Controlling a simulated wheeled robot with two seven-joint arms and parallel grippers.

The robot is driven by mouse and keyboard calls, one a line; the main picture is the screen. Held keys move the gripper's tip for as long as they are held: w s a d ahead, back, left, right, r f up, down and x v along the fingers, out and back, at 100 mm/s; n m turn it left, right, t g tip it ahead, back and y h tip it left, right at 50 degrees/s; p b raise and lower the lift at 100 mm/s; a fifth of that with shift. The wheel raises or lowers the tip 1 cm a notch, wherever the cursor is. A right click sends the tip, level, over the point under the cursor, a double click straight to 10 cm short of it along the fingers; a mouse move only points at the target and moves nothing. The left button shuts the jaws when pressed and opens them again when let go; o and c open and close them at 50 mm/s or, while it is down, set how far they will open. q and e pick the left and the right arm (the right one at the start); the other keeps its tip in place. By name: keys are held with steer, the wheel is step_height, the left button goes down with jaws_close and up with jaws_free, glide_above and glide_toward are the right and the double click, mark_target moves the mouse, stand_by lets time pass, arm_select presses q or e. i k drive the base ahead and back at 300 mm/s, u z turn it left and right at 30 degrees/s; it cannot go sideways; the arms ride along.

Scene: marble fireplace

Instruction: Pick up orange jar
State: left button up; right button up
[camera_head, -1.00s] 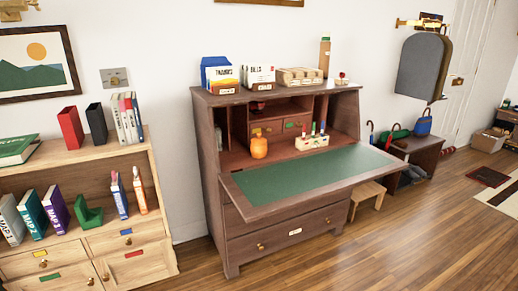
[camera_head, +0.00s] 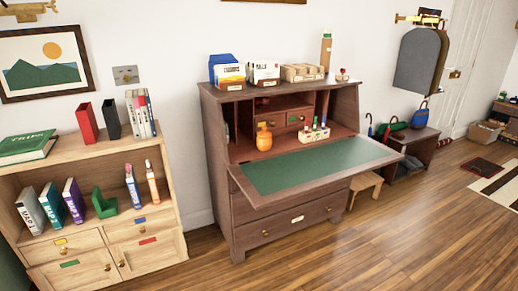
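The orange jar (camera_head: 264,138) is small and rounded. It stands upright inside the open dark wooden secretary desk (camera_head: 290,222), at the left of the back part, behind the green writing surface (camera_head: 310,164). Nothing touches it from the front. Neither of my grippers shows in the head view, so I cannot see their state.
A white holder with coloured markers (camera_head: 314,134) stands right of the jar. The desk's fold-down lid juts forward. A light wooden bookcase (camera_head: 90,231) stands left, a stool (camera_head: 365,183) right, and a bench (camera_head: 414,143) farther right. The wooden floor in front (camera_head: 400,240) is clear.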

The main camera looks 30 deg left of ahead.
mark_target(264, 144)
steer(key=u, duration=1.05)
steer(key=i, duration=0.3)
steer(key=z, duration=0.1)
